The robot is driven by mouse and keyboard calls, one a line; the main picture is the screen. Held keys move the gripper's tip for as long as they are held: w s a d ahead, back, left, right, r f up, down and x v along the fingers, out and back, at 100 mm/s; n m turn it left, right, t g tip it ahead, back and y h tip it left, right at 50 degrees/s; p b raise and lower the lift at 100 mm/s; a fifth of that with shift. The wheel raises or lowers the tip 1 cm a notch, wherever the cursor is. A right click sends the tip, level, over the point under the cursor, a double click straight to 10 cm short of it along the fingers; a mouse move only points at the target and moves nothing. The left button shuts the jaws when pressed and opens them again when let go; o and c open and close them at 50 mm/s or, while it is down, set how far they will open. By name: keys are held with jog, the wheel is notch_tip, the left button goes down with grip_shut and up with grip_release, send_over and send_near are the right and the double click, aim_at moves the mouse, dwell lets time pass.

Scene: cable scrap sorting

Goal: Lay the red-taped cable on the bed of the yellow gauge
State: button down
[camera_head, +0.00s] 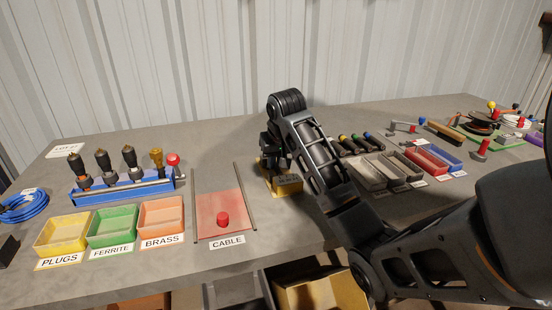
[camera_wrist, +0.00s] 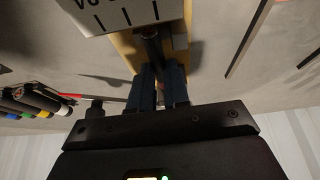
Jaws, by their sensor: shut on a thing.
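The yellow gauge (camera_head: 290,186) stands on the table near the middle, below my gripper (camera_head: 274,166). In the wrist view the yellow gauge (camera_wrist: 126,46) carries a white plate with black scale marks. My gripper (camera_wrist: 158,84) is shut on a dark, thin piece, which looks like a cable (camera_wrist: 152,47), and holds it over the gauge's bed. No red tape shows on this piece; the fingers hide part of it. I cannot tell whether it touches the bed.
Several cables with coloured bands (camera_head: 357,139) lie behind grey trays (camera_head: 370,174) to the right of my arm. A red CABLE area (camera_head: 207,205) with a red knob lies left of the gauge. Yellow, green and orange bins (camera_head: 112,228) and a blue rack (camera_head: 130,188) stand farther left.

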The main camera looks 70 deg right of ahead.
jog(key=shift+f, duration=0.1)
dwell(0.3)
jog(key=c, duration=1)
grip_release()
notch_tip(320, 180, up, 7)
jog(key=p, duration=0.8)
